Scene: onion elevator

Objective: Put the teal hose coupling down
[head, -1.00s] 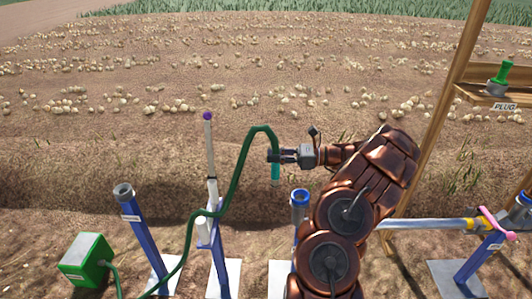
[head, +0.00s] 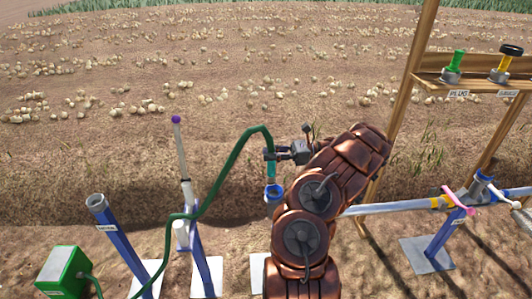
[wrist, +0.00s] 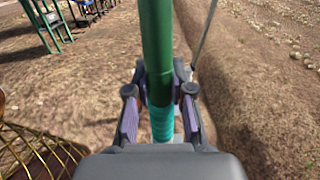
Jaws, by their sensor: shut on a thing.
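The teal hose coupling (head: 271,169) hangs upright at the end of a green hose (head: 236,160). My gripper (head: 268,154) is shut on it near its top, where it meets the hose. In the wrist view the fingers (wrist: 159,95) close around the hose end, with the teal coupling (wrist: 162,122) below them. In the head view the coupling's lower end is right at the blue-rimmed top of a post (head: 274,193). I cannot tell whether it is inside the opening or just in front of it.
The hose runs left to a green box (head: 63,270). A grey-topped blue post (head: 116,240) and a post with a purple-tipped rod (head: 181,150) stand left. Right are a horizontal pipe (head: 395,207) and a wooden shelf (head: 490,87) with a green plug (head: 456,66) and a gauge (head: 508,60).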

